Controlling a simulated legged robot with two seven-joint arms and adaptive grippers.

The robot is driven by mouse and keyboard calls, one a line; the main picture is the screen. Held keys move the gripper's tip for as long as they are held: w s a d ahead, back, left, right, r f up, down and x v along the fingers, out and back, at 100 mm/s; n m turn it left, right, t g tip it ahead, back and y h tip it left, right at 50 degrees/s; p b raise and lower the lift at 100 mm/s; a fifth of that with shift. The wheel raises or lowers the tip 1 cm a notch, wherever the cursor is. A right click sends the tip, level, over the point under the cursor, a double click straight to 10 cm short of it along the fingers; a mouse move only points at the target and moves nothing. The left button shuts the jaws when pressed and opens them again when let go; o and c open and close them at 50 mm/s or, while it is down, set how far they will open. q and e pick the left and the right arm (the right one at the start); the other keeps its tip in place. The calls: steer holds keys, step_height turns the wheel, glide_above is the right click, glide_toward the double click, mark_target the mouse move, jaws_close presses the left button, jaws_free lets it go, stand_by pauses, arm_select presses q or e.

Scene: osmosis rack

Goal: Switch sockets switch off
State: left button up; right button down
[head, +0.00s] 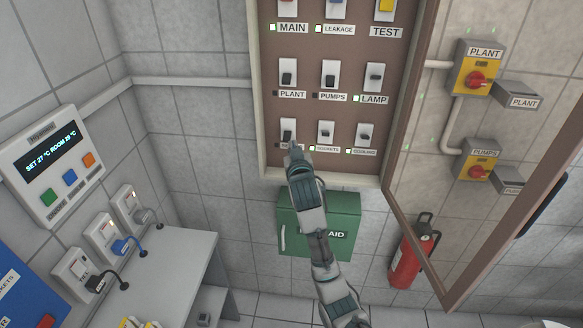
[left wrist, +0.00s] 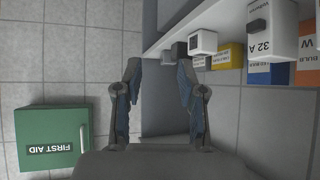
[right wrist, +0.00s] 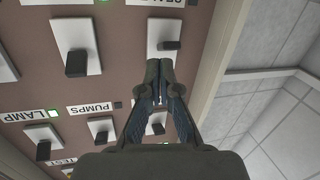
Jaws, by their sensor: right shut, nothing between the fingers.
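The panel (head: 301,108) in the head view carries rows of labelled switches. The bottom-middle switch (head: 326,132) has a small label that seems to read SOCKETS, with a lit green lamp beside it. My right gripper (head: 294,147) is shut and empty at the bottom-left switch (head: 288,131), partly covering its label. In the right wrist view its closed tips (right wrist: 159,66) lie in front of that switch's white plate (right wrist: 164,30), close to the dark toggle; contact cannot be told. My left gripper (left wrist: 159,67) is open and empty, seen only in the left wrist view.
An open cabinet door (head: 425,95) stands right of the panel. Below are a green first aid box (head: 345,216) and a red extinguisher (head: 410,257). A shelf with boxes (left wrist: 268,72) is near my left gripper. Wall sockets (head: 104,236) stand at left.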

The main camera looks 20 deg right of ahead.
mark_target(326, 123)
arm_select(q)
steer(key=s+a+f+g+p, duration=0.1)
steer(key=s+a+g+p, duration=0.1)
steer(key=s, duration=0.7)
steer(key=s+a+f+g+y+p, duration=0.1)
steer(key=s+a+g+p, duration=0.2)
steer(key=s, duration=0.7)
steer(key=s+a+g+y+p, duration=0.1)
steer(key=s+a+g+p, duration=0.1)
steer(key=s, duration=0.8)
steer(key=shift+a+f+g+p, duration=0.15)
steer(key=shift+f+g+p, duration=0.25)
steer(key=shift+g+p, duration=0.55)
arm_select(e)
steer(key=s+d+r+m+g, duration=0.2)
steer(key=d+r+g, duration=0.1)
steer(key=r, duration=0.4)
steer(key=s+d+r+m+g, duration=0.2)
steer(key=s+d+r+g, duration=0.1)
steer(key=r, duration=0.4)
steer(key=shift+d+r+g, duration=0.25)
steer(key=shift+d+g, duration=0.15)
steer(key=shift+g, duration=0.5)
arm_select(q)
steer(key=shift+s, duration=0.1)
